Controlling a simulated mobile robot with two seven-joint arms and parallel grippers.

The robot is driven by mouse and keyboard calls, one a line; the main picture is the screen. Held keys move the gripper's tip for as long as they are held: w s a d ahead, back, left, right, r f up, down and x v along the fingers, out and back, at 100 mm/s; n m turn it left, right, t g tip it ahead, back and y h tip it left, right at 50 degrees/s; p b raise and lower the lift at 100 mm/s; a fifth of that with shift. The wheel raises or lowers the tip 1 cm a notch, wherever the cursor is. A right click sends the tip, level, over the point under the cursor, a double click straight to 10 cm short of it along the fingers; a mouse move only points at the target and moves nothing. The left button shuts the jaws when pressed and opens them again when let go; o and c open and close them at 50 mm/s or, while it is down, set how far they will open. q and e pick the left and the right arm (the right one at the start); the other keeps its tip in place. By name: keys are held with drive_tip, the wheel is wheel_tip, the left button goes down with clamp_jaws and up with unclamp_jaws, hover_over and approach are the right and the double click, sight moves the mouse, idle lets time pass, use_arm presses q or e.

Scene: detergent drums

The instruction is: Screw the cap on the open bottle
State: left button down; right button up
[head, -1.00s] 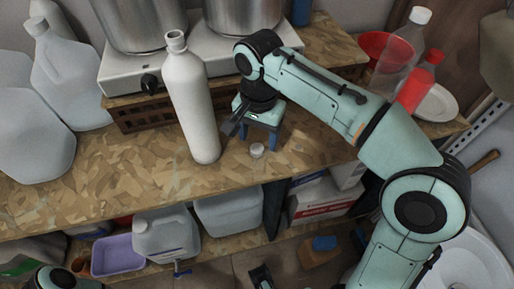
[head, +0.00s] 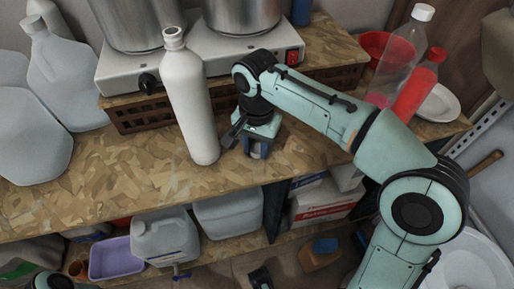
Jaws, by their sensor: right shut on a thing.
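The open bottle (head: 187,105) is tall and white, with a bare neck at its top. It stands on the wood-chip board worktop (head: 90,170), left of my right gripper. My right gripper (head: 258,152) points down at the worktop, a little right of the bottle's base, and is shut on the small white cap (head: 258,149). The fingers hide most of the cap. A dark bar on the gripper's left side reaches close to the bottle; I cannot tell whether they touch.
A hotplate (head: 125,72) with two steel pots stands behind the bottle on a raised shelf. Translucent jugs (head: 70,75) crowd the left. A clear bottle (head: 402,55), red bottle (head: 418,85) and plate (head: 440,104) stand at right. The front left worktop is clear.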

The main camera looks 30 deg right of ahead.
wheel_tip(320, 180, up, 12)
drive_tip(key=p, duration=0.4)
wheel_tip(320, 180, up, 8)
drive_tip(key=p, duration=0.4)
hover_over(256, 149)
drive_tip(key=shift+s, duration=0.1)
